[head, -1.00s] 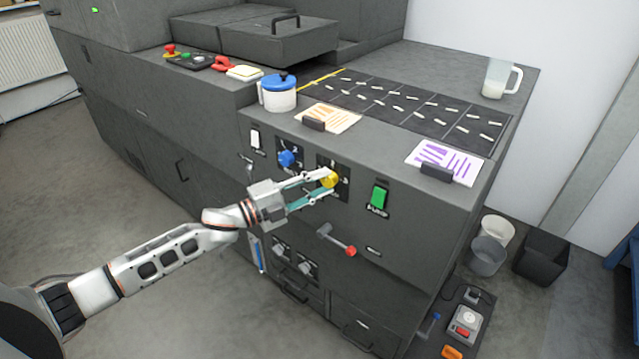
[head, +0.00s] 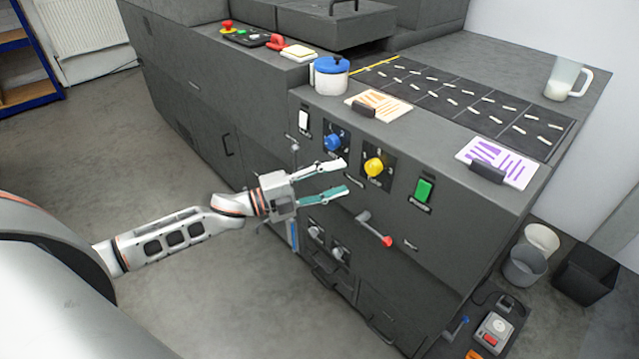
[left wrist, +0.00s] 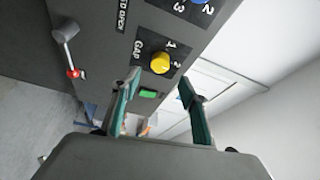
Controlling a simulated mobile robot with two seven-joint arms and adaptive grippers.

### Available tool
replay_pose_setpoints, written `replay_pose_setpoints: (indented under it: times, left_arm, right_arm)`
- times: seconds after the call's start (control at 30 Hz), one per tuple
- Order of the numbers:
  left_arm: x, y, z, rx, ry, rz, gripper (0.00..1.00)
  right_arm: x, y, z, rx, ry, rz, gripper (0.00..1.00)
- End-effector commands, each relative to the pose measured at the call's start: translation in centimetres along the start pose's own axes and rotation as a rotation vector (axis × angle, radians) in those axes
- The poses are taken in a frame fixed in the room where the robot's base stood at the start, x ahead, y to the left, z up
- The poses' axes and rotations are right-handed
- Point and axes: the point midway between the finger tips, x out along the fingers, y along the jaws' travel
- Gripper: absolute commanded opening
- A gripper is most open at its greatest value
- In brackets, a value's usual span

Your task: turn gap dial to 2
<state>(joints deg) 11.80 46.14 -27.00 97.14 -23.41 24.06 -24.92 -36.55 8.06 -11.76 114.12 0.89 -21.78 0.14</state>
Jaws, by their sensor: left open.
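The gap dial is a yellow knob (head: 374,168) on a black plate on the dark machine's front. In the left wrist view the yellow knob (left wrist: 160,64) shows beside the word GAP, with 1 and 2 readable on its plate; I cannot tell which number it points at. My left gripper (head: 344,175) is open and empty, its fingertips left of the knob and apart from it in the head view. In the left wrist view the open fingers (left wrist: 160,84) reach toward the panel, with the knob in line with the space between them. My right gripper is not in view.
A blue dial (head: 333,142) sits left of the yellow one, a green switch (head: 423,190) right of it. A lever with a red knob (head: 375,228) sticks out below. A blue-lidded pot (head: 331,75) and cards stand on the ledge above. Bins (head: 525,266) stand at right.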

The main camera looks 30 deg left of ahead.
Motion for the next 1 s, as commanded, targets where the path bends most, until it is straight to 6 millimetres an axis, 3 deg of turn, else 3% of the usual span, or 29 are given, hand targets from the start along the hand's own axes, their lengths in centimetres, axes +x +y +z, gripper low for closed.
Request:
replay_pose_setpoints:
  times: [0.1,0.33,1.0]
  left_arm:
    - [-2.0,0.1,0.0,0.000,-0.001,0.003,0.44]
    - [-4.0,0.1,0.0,0.000,-0.001,0.001,0.44]
    - [-4.3,0.5,-0.2,-0.020,-0.009,0.000,0.44]
  right_arm:
    - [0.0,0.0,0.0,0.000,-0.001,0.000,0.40]
    - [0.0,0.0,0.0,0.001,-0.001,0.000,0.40]
    - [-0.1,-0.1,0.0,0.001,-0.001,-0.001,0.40]
